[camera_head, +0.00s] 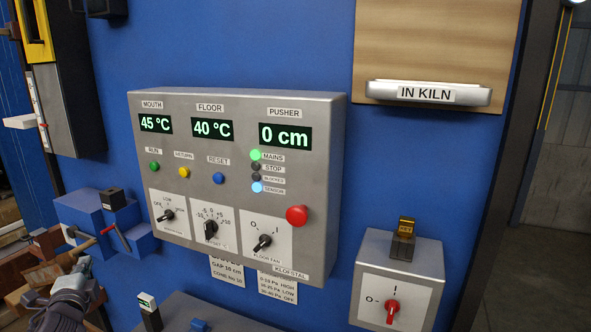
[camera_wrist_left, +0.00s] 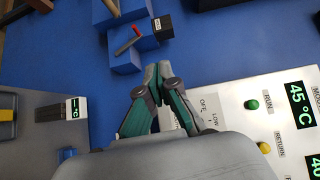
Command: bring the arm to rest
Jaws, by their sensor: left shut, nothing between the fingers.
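My left gripper (camera_head: 78,280) is at the lower left of the head view, in front of the blue wall and left of the grey control panel (camera_head: 180,246). In the left wrist view the left gripper (camera_wrist_left: 157,72) has its fingertips together with nothing between them. The fingers point toward the blue wall, between a blue block mechanism with a red-tipped lever (camera_wrist_left: 128,45) and the panel (camera_wrist_left: 236,117). The tips look clear of both, but the exact gap cannot be told. My right gripper is in neither view.
The panel carries displays, buttons, knobs and a red mushroom button (camera_head: 297,215). A switch box (camera_head: 373,262) with a red knob stands at right. A wooden board with an IN KILN ledge (camera_head: 428,94) hangs above. The blue block mechanism (camera_head: 92,214) sits just above my left gripper.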

